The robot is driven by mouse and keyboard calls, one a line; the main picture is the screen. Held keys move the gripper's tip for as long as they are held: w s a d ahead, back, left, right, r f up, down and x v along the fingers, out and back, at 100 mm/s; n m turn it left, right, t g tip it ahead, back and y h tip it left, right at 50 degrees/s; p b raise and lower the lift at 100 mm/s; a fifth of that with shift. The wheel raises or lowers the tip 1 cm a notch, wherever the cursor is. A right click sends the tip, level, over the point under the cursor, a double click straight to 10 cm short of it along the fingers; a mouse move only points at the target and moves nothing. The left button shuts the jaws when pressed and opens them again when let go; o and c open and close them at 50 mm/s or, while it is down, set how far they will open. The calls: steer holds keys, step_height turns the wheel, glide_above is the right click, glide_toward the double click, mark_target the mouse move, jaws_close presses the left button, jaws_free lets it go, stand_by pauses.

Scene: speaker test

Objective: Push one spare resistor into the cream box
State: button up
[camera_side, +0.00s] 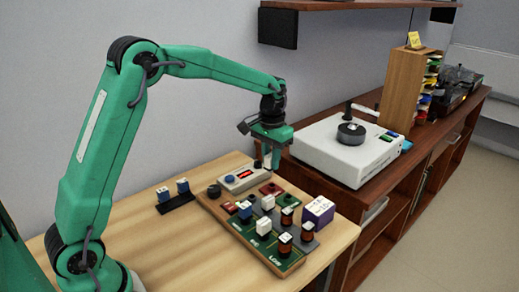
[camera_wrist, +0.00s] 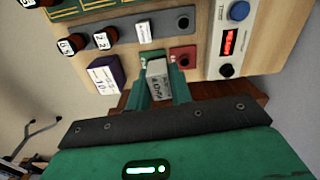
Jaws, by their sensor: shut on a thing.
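My gripper (camera_side: 268,160) points down above the back edge of the circuit board (camera_side: 232,228). It is shut on a pale block with dark lettering (camera_wrist: 159,82), which looks like a resistor; its print is too small to read surely. A cream box (camera_side: 242,178) with a red display stands at the board's back edge, just left of my gripper; it also shows at the upper right of the wrist view (camera_wrist: 225,55). Similar white blocks stand on the board (camera_side: 263,228).
A purple box (camera_side: 318,211) stands at the board's right. A white turntable-like device (camera_side: 345,160) sits on the cabinet behind. The table's left side is clear.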

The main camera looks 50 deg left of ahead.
steer(key=w+a+n, duration=0.1)
steer(key=w+a, duration=0.3)
steer(key=a, duration=0.3)
steer(key=w+a+n, duration=0.1)
steer(key=w+a, duration=0.3)
steer(key=a, duration=0.3)
steer(key=shift+a, duration=0.3)
steer(key=shift+f, duration=0.1)
steer(key=shift+f, duration=3.25)
steer(key=shift+s+f, duration=0.1)
steer(key=shift+f, duration=1)
stand_by(0.4)
steer(key=o, duration=1)
steer(key=shift+r, duration=0.1)
steer(key=shift+r, duration=3.7)
